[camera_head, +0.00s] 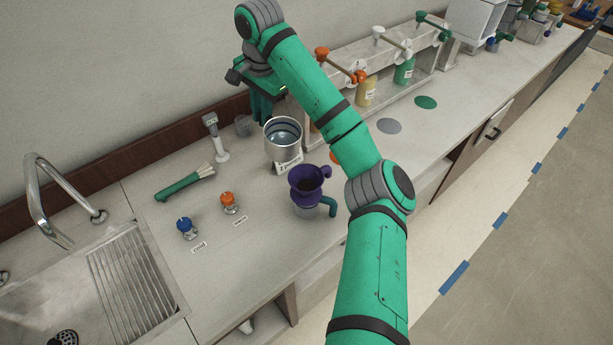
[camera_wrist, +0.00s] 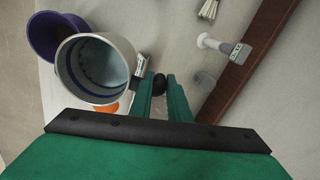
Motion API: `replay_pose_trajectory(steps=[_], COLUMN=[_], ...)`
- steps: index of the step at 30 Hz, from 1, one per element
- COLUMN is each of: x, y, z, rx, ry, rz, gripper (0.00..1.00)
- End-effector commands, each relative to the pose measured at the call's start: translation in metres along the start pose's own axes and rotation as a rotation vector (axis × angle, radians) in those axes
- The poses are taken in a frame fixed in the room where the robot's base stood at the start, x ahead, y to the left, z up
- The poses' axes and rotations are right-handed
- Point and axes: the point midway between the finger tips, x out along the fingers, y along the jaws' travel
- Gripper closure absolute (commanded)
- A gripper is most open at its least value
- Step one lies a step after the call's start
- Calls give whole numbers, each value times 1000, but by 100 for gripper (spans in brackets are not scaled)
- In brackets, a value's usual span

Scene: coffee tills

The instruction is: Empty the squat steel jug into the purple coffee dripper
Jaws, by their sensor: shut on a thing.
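The squat steel jug (camera_head: 283,145) is at the back of the counter, behind and left of the purple coffee dripper. Its round mouth and pale bluish inside show in the wrist view (camera_wrist: 118,85). My gripper (camera_wrist: 158,82) is shut on the jug's dark handle at its side; in the head view the fingers (camera_head: 262,107) are partly hidden by the arm. The jug looks upright, close above or on a small white scale; I cannot tell which. The purple dripper (camera_head: 307,187) sits on a clear vessel with a teal handle, dark inside, and also shows in the wrist view (camera_wrist: 45,40).
A grey-white upright device (camera_head: 215,135), a small clear cup (camera_head: 243,125) and a green-handled brush (camera_head: 183,184) lie left of the jug. Blue (camera_head: 185,227) and orange (camera_head: 229,201) knobs and a sink (camera_head: 110,285) are nearer left. Dispenser bottles (camera_head: 366,92) stand at right.

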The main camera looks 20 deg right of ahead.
Motion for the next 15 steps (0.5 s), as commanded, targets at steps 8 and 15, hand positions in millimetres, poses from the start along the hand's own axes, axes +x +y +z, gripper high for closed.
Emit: replay_pose_trajectory(steps=[8,15], x=[-20,-37], y=[10,22], z=[3,5], rx=[-2,0], ry=[22,44], rz=[-122,-231], gripper=[100,100])
